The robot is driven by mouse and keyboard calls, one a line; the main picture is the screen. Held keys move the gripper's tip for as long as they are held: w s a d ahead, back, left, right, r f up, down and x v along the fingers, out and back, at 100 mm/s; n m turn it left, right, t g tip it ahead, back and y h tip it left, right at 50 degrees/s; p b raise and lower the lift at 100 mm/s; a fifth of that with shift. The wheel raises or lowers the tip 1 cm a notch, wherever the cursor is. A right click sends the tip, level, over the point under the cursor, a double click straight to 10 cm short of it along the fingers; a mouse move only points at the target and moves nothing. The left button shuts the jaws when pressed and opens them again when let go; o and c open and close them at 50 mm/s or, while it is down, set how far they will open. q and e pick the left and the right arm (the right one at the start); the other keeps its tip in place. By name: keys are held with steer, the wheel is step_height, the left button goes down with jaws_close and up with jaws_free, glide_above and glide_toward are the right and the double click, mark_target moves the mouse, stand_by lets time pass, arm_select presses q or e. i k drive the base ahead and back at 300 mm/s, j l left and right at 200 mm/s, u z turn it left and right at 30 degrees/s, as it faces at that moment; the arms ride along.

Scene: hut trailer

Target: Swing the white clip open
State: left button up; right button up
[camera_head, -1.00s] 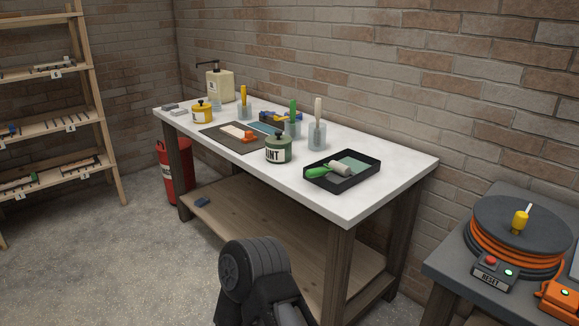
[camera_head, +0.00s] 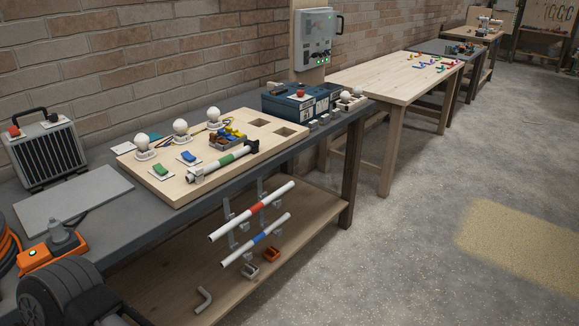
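On the lower shelf of the grey workbench, a small pale, whitish-grey clip (camera_head: 249,271) lies beside an orange clip (camera_head: 271,254). The pale one looks like the white clip, but it is too small to tell whether it is open or shut. Behind them, upright grey brackets (camera_head: 241,221) hold a white pipe with a red band (camera_head: 280,195) and a white pipe with a blue band (camera_head: 278,226). Neither gripper is in view. Only a dark part of one of my arms shows at the lower left.
A wooden board (camera_head: 177,192) with bulbs and a green-banded tube lies on the grey bench (camera_head: 150,227). A bent grey pipe (camera_head: 203,300) lies on the lower shelf (camera_head: 165,286).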

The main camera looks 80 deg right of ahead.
mark_target(197, 171)
steer(key=z, duration=2.55)
